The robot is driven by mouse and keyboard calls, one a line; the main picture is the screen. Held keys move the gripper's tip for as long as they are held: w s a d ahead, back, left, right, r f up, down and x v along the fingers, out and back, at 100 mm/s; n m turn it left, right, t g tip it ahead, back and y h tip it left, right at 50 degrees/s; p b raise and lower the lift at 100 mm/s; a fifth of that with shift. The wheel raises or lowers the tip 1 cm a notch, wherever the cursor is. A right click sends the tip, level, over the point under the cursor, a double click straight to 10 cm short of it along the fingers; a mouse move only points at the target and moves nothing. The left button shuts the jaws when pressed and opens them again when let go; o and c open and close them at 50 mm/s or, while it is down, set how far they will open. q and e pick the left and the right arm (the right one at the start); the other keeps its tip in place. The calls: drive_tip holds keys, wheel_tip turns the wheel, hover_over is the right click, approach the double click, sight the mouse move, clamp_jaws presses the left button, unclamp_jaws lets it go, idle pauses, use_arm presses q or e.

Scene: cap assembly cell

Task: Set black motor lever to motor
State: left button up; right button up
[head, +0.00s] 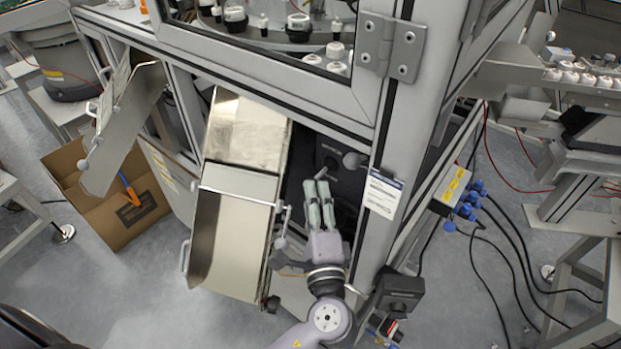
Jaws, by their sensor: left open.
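A black motor unit (338,148) with pale lettering sits in the dark opening of the machine frame, right of the metal chute. A small lever-like part (326,173) shows at its front, close to my gripper's tips. It is too small to tell its setting. My left gripper (316,184) points up into this opening, with its two greenish fingers open, a narrow gap between them and nothing seen in it. The fingertips are just below and left of the lever-like part; I cannot tell if they touch it. My right gripper is not in view.
A metal chute (232,240) stands close left of my gripper. A frame post (395,150) with a white label (383,193) is close on the right, and a grey knob (352,160) juts out above. An open cardboard box (125,212) lies left; cables (500,235) cross the right floor.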

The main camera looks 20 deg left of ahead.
sight(318, 177)
use_arm(q)
drive_tip(key=shift+p+x, duration=0.35)
drive_tip(key=shift+x, duration=2)
clamp_jaws()
